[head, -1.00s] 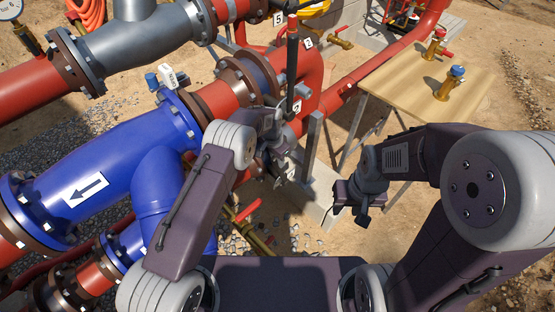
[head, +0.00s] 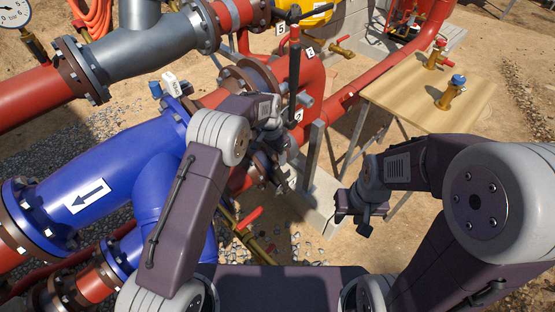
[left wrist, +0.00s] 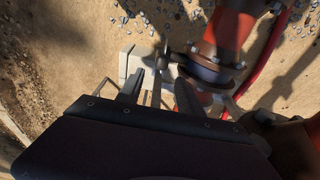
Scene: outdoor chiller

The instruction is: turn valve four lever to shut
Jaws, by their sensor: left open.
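My left gripper (head: 277,160) is over the flanged piping at the centre of the head view, partly hidden by its own wrist. In the left wrist view its two fingers (left wrist: 158,92) are open, with a thin upright bar (left wrist: 158,72) showing between them; I cannot tell whether they touch it. A dark flange (left wrist: 212,68) on a red pipe stands just right of the fingers. I cannot make out which lever is valve four's. A small number plate (head: 299,116) near the gripper is hard to read. My right gripper (head: 357,210) hangs over the ground, its jaws unclear.
A blue pipe (head: 120,165) with an arrow plate lies to the left. A red-handled brass valve (head: 248,220) is low in front. A wooden table (head: 405,90) with two brass valves stands at right, with bare ground before it.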

